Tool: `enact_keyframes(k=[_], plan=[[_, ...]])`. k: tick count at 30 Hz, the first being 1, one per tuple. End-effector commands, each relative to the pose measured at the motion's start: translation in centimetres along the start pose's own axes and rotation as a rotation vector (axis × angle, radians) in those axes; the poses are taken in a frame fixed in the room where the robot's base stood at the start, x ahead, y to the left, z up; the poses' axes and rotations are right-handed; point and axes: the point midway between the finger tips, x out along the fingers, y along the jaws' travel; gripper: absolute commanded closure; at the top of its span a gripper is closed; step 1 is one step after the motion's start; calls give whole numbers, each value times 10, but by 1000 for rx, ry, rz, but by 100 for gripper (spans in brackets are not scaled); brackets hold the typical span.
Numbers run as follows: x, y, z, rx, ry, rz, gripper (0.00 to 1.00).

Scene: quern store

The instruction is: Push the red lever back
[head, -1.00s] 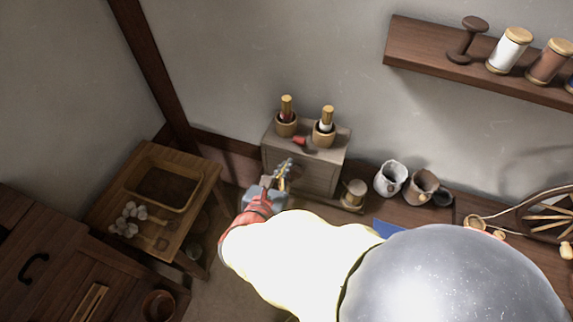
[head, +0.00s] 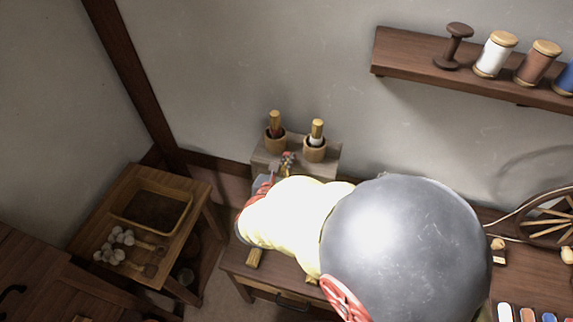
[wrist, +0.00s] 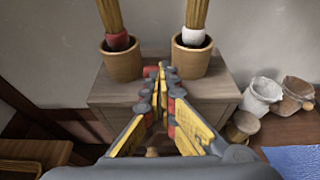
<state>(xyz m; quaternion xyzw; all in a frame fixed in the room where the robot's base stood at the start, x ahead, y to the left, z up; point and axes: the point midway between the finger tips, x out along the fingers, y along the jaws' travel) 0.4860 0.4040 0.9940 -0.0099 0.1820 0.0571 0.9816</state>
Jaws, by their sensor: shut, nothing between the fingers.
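A pale wooden box (head: 326,166) stands against the wall, with two wooden cups on top. A small red piece (wrist: 151,72), which looks like the red lever, shows on the box top right beside my fingertips in the wrist view. It is mostly hidden, and I cannot tell whether they touch. My gripper (wrist: 163,70) is shut and empty, its tips over the box top between the cups. It also shows in the head view (head: 288,157), partly behind my arm.
The left cup (wrist: 122,62) holds an upright red-banded handle (wrist: 113,25); the right cup (wrist: 191,57) holds a white-banded one (wrist: 195,25). Both stand close to my fingers. A spool shelf (head: 410,62) is higher up.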

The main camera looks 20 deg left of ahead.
Motion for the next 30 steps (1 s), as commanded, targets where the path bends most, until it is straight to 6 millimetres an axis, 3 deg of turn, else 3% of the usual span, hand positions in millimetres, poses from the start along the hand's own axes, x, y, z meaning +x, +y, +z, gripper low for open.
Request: enact_keyframes(k=[30], plan=[[3, 0, 10, 2, 100, 0, 100]])
